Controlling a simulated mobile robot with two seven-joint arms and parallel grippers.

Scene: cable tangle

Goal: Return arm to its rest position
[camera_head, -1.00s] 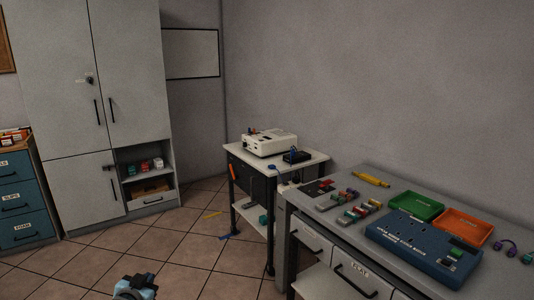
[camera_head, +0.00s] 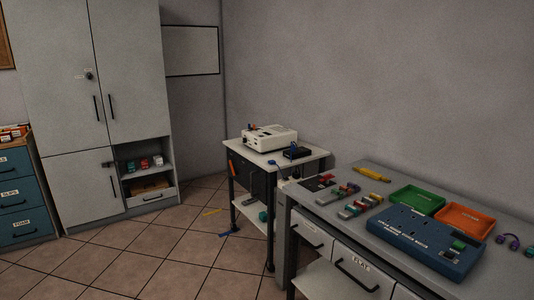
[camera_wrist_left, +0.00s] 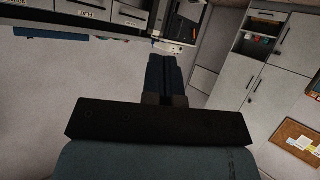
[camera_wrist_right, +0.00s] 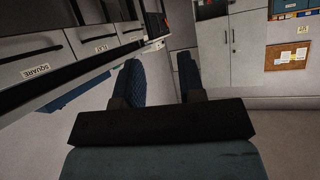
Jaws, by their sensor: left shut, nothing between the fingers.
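My left gripper (camera_wrist_left: 166,72) shows in the left wrist view with its two dark blue fingers together and nothing between them. My right gripper (camera_wrist_right: 160,80) shows in the right wrist view with its two fingers wide apart and only the room seen between them. Neither gripper touches anything in these views. No part of my arms shows in the head view now.
A bench (camera_head: 352,195) at the right holds a blue device (camera_head: 425,243), a green tray (camera_head: 418,190) and an orange tray (camera_head: 481,215). A small cart (camera_head: 318,155) carries a white box (camera_head: 270,139). Grey cabinets (camera_head: 130,70) stand at the left. The tiled floor (camera_head: 150,255) between is mostly clear.

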